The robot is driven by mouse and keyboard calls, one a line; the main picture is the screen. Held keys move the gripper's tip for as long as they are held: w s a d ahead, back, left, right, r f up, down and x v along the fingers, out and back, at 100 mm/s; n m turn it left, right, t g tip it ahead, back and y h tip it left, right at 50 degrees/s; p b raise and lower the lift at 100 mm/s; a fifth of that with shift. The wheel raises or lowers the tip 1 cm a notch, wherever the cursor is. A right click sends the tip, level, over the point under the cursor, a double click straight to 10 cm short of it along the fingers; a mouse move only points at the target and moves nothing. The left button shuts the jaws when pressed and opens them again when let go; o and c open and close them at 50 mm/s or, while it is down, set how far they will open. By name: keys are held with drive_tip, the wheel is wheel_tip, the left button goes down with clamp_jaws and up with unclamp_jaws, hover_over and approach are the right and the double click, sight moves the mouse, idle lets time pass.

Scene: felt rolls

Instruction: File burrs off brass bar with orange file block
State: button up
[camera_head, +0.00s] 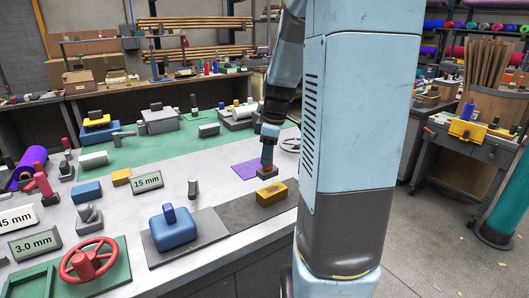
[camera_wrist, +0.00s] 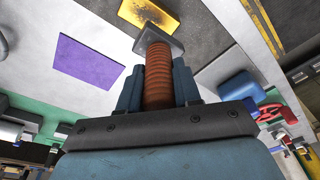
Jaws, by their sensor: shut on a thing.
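My gripper (camera_head: 268,138) is shut on the orange file block, whose ribbed orange-brown grip (camera_wrist: 158,78) stands between the two blue fingers in the wrist view. The block's flat grey plate (camera_wrist: 160,38) is at the far end of the grip, pointing down. The brass bar (camera_head: 271,194), a yellow block, lies on a dark grey strip at the bench's front edge. In the wrist view the bar (camera_wrist: 148,14) shows just past the plate, with dark marks on it. In the head view the file block is behind the bar, apart from it. Burrs are too small to make out.
A purple square (camera_head: 243,169) lies flat beside the file block. A blue block with a knob (camera_head: 172,229) sits on a grey plate left of the bar. A red handwheel (camera_head: 90,262) and several small tools stand farther left. The bench between is mostly clear.

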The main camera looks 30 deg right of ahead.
sight(268, 170)
idle(0.3)
drive_tip(key=shift+s+f, duration=0.1)
drive_tip(key=shift+f, duration=2.2)
drive_tip(key=shift+f, duration=0.6)
drive_tip(key=shift+d, duration=0.1)
drive_tip(key=shift+w+d+r, duration=0.1)
drive_tip(key=shift+w+d, duration=0.1)
drive_tip(key=shift+d, duration=1.45)
drive_tip(key=shift+a, duration=0.1)
drive_tip(key=shift+s+a, duration=0.15)
drive_tip(key=shift+a, duration=1.5)
drive_tip(key=shift+d, duration=0.1)
